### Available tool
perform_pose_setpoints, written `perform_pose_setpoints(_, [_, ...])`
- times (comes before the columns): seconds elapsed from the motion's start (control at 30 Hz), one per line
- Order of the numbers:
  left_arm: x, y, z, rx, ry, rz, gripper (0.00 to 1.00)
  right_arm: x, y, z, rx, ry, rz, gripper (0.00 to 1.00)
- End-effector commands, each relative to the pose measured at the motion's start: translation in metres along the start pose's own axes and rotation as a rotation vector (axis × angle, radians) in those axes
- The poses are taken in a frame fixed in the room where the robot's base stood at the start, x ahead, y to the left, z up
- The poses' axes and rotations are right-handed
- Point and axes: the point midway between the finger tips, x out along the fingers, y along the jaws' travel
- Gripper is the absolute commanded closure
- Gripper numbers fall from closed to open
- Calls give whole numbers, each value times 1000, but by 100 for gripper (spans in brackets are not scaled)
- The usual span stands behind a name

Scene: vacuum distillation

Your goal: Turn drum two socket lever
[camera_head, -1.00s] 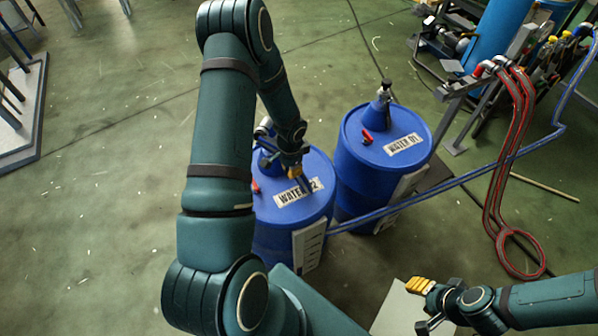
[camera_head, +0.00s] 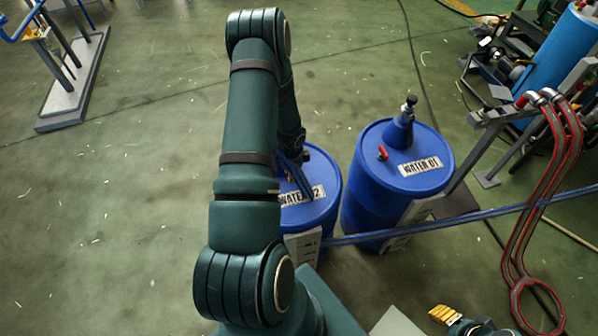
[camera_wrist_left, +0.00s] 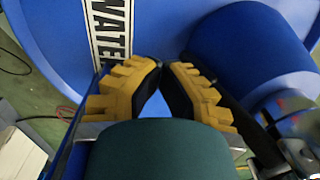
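Drum two (camera_head: 322,203), blue and labelled WATER 02, stands upright, partly covered by my left arm in the head view. In the left wrist view its blue top (camera_wrist_left: 60,35) and label (camera_wrist_left: 110,30) lie beyond my left gripper (camera_wrist_left: 162,66). The yellow-and-black fingertips nearly meet, with nothing visible between them. A thick blue neck (camera_wrist_left: 245,50) rises on the right, with grey fittings (camera_wrist_left: 285,115) beside it; I cannot tell which part is the socket lever. My right gripper (camera_head: 450,317) is cut off at the bottom edge; one yellow finger shows.
Blue hoses (camera_head: 460,217) cross in front of the drums. Red hoses (camera_head: 530,220) hang at right.

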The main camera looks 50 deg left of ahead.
Motion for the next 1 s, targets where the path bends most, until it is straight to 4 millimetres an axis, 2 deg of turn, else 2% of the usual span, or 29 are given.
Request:
perform_pose_setpoints(0.23, [8,-6,7,-5,-4,-2,100,3,1,0,0,1,0,53])
perform_pose_setpoints(0.8, [10,-9,10,-8,-5,-5,100,4,2,0,0,1,0,53])
perform_pose_setpoints(1.0, [-4,-10,10,-8,-4,-9,100,4,2,0,0,1,0,53])
